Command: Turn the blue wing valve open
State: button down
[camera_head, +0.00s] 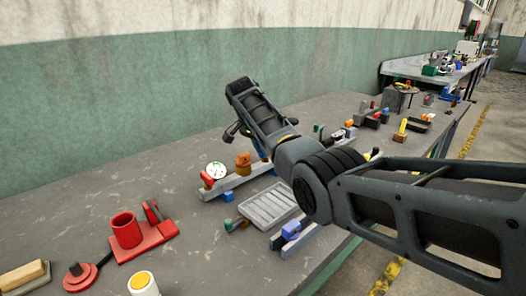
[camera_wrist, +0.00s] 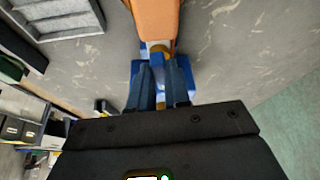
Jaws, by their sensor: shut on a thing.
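The blue wing valve (camera_wrist: 160,88) shows in the wrist view between and just beyond my fingers. A bit of blue (camera_head: 259,147) shows beside my gripper in the head view, mostly hidden by the arm. My gripper (camera_wrist: 162,72) is shut on the blue wing, with one finger on each side. A brass-coloured part (camera_wrist: 159,47) sits beyond the blue piece. How far the wing is turned cannot be told.
An orange part (camera_wrist: 155,18) stands close beyond the valve. In the head view, a white round gauge (camera_head: 216,170) and a grey ribbed tray (camera_head: 268,206) are near. A red cup-shaped fixture (camera_head: 127,230) stands at left. Bare bench lies between it and the tray.

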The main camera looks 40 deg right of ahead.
jog(key=shift+w+m+b, duration=0.1)
jog(key=shift+m+b, duration=0.25)
jog(key=shift+m, duration=0.15)
jog(key=shift+r+g, duration=0.1)
jog(key=shift+g, duration=0.2)
jog(key=c, duration=1.1)
grip_release()
jog(key=shift+b+v, duration=0.4)
jog(key=shift+v, duration=3.45)
